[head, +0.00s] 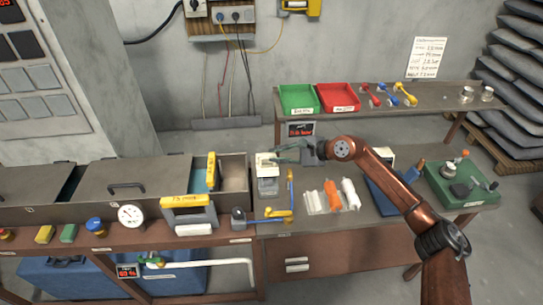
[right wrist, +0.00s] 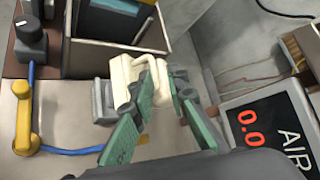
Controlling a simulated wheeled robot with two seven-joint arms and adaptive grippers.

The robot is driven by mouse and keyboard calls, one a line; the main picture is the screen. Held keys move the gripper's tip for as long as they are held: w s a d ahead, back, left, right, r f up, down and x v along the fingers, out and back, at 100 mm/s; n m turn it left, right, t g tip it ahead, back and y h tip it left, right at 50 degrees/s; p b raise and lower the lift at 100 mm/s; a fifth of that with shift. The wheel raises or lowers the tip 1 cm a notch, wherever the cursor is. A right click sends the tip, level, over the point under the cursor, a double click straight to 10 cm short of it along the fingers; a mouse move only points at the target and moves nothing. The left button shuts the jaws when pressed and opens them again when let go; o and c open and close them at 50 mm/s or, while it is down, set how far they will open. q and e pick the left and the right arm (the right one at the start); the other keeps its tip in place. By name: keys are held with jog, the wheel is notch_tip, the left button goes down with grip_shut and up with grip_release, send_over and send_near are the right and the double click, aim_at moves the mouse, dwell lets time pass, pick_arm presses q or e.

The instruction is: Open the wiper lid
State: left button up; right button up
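The wiper is a small pale box (head: 268,184) on the bench, left of centre, with a cream lid (head: 265,159) on top. The right wrist view shows the cream lid (right wrist: 122,74) close up, with a raised cream bar reaching toward my fingers. My right gripper (head: 279,156) comes in from the right at lid height. Its green fingers (right wrist: 162,86) stand apart on either side of the cream bar; whether they press on it I cannot tell. The lid looks down or nearly down on the box. My left gripper is out of view.
A grey bin (head: 234,160) stands just left of the wiper. Green (head: 299,99) and red (head: 337,97) trays sit on the back shelf. An air display (head: 301,129) stands behind.

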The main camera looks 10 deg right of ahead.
jog(key=v, duration=0.9)
